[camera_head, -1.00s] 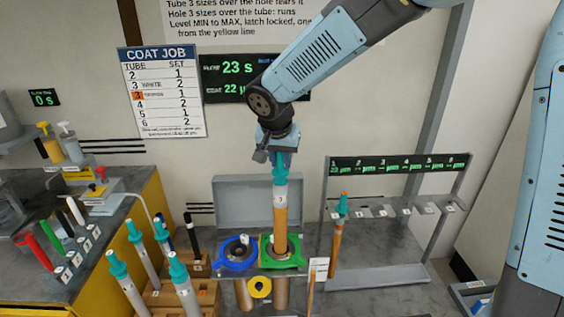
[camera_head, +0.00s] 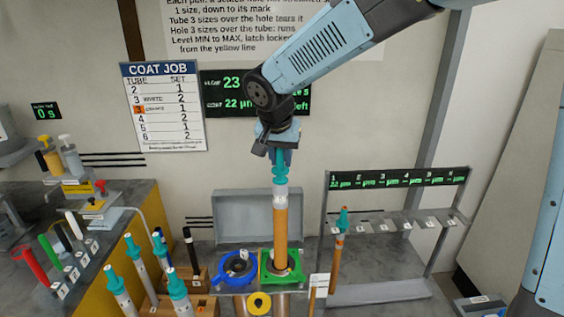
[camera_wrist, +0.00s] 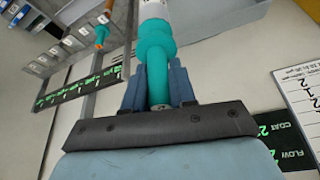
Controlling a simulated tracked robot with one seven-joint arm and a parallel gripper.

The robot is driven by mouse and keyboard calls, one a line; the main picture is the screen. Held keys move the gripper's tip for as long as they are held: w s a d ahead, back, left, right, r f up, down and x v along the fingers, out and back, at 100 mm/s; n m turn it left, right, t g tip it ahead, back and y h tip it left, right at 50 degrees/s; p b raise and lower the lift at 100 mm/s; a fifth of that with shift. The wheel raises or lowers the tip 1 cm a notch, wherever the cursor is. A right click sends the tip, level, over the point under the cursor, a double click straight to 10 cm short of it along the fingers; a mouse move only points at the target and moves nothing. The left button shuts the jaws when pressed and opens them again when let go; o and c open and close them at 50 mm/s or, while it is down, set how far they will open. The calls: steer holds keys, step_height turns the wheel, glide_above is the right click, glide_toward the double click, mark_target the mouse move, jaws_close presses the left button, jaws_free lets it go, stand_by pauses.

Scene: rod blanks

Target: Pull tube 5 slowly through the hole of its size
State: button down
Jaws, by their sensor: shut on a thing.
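My gripper (camera_head: 281,158) is shut on the teal end cap of an upright tube (camera_head: 280,238). The tube has a white band near the top and an orange lower part. It stands in the hole of the green square collar (camera_head: 296,268). Its number is too small to read surely in the head view now. In the wrist view, the gripper fingers (camera_wrist: 158,88) close around the teal cap (camera_wrist: 155,48), with the white band beyond. Below the collar, an orange length shows in part, cut by the lower frame edge.
A blue collar (camera_head: 237,268) sits left of the green one. Several teal-capped tubes stand in a wooden block (camera_head: 200,304) at lower left. A rack (camera_head: 395,293) at right holds one orange tube (camera_head: 339,250) in its first place. A board lists coat jobs (camera_head: 163,110).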

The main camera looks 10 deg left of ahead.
steer(key=shift+r, duration=2.35)
steer(key=shift+r, duration=1.65)
